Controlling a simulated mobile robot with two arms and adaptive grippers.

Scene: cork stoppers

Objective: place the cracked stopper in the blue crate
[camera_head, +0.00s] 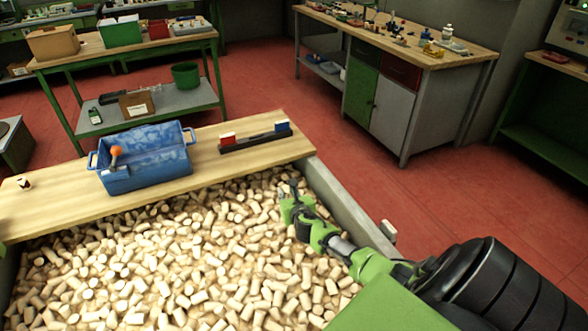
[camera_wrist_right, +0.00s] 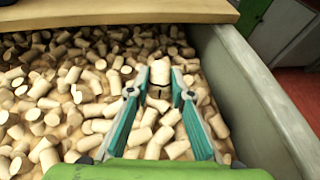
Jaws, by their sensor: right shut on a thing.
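The blue crate (camera_head: 150,179) stands on the wooden board behind the bin, left of centre. My right gripper (camera_head: 292,203) is low over the stoppers at the bin's right side, well to the right of the crate. In the right wrist view its fingers (camera_wrist_right: 159,93) are shut on a pale cork stopper (camera_wrist_right: 160,73) at their tips. I cannot tell whether this stopper is cracked. Other stoppers lie close around and beneath it. My left gripper is not in view.
Loose stoppers fill the bin, whose grey right wall (camera_wrist_right: 245,85) is close to my right gripper. On the wooden board (camera_head: 70,208) are a dark rack (camera_head: 255,141) with red and blue pieces and a small dark-marked piece (camera_head: 24,183).

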